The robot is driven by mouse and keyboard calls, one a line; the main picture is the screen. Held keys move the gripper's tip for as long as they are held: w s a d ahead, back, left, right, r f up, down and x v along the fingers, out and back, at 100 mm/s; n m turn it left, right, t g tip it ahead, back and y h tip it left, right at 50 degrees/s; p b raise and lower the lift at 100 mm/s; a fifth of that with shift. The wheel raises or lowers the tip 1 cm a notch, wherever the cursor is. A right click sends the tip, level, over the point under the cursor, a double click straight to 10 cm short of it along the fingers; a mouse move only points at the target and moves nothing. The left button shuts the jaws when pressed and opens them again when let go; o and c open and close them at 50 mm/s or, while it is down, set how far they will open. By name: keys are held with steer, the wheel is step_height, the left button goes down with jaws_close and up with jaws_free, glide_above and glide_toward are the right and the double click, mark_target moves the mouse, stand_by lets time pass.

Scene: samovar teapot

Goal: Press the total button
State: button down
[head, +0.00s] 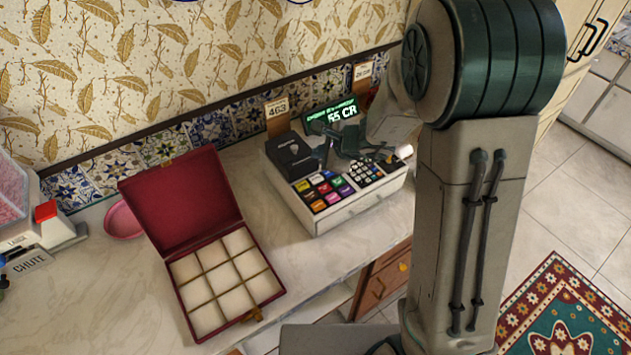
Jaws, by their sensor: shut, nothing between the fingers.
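The key labels are too small to read, so I cannot tell which one is the total button. A green lit display (338,115) at its back shows "55 CR". My gripper (328,150) is shut and empty over the back part of the register, above the keys. I cannot tell whether it touches anything. My arm and gripper hide part of the register's back right.
An open red box (185,205) with empty cream compartments lies left of the register. A pink dish (123,220) and a white device with a red button (46,211) are farther left. A black box (293,155) sits on the register's left side. A "463" card (277,108) stands behind.

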steer(key=b, duration=0.3)
glide_above(316, 179)
steer(key=f, duration=0.3)
steer(key=d+f, duration=0.1)
steer(key=shift+s+f, duration=0.3)
steer(key=shift+s, duration=0.05)
steer(key=shift+f+b, duration=0.95)
steer(key=shift+b, duration=0.2)
steer(key=shift+f, duration=0.1)
steer(key=shift+w+f+b, duration=0.1)
steer(key=shift+f+b, duration=0.2)
steer(key=shift+b, duration=0.35)
steer(key=shift+f+b, duration=0.35)
steer(key=shift+b, duration=0.15)
stand_by(0.6)
steer(key=shift+r, duration=0.15)
steer(key=shift+r+p, duration=0.5)
steer(key=shift+r, duration=0.1)
